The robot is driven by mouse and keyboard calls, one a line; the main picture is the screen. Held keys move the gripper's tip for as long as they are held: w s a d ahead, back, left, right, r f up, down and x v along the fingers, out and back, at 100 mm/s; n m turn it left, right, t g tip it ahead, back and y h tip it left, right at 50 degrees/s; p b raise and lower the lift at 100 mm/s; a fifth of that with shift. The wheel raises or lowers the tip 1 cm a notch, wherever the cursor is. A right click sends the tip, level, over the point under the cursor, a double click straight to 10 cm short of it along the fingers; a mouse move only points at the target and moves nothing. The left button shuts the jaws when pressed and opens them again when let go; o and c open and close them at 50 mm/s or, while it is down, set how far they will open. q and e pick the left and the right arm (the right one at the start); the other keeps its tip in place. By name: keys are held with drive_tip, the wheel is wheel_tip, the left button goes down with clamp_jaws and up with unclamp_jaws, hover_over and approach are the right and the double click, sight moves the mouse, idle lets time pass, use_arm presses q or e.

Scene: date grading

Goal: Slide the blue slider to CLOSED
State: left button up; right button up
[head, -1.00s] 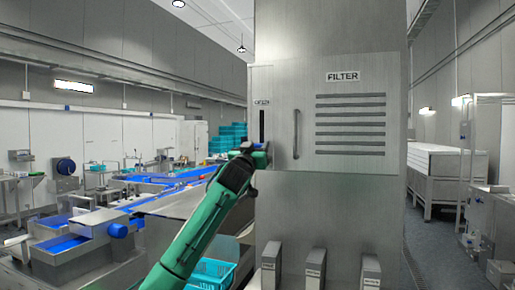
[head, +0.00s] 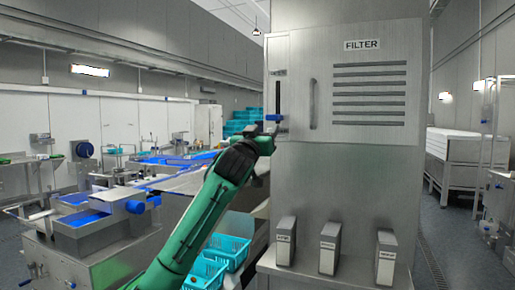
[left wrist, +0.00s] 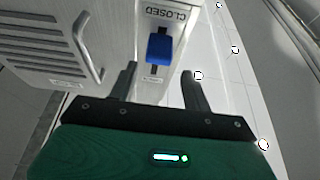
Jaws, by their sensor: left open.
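The blue slider (left wrist: 159,47) sits in a dark vertical slot on the cabinet front. In the left wrist view bare slot shows on both sides of it, and the upside-down label CLOSED (left wrist: 167,13) is at the picture-top end. The slider also shows in the head view (head: 274,118), low in the visible slot. My left gripper (left wrist: 158,76) is open and empty, its two fingers pointing at the panel just short of the slider, one to either side. No contact shows. In the head view its fingertips are hard to make out. My right gripper is not in view.
The cabinet carries a FILTER label (head: 362,44), vent slats and a vertical handle (head: 313,104) right of the slot. Several small labelled blocks (head: 329,248) stand on the ledge below. Blue crates (head: 232,252) lie beside my left arm.

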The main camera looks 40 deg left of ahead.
use_arm(q)
drive_tip(key=b+v, duration=0.1)
drive_tip(key=v, duration=0.3)
drive_tip(key=shift+s+d+f, duration=0.1)
drive_tip(key=shift+s+f, duration=0.1)
drive_tip(key=shift+s, duration=0.15)
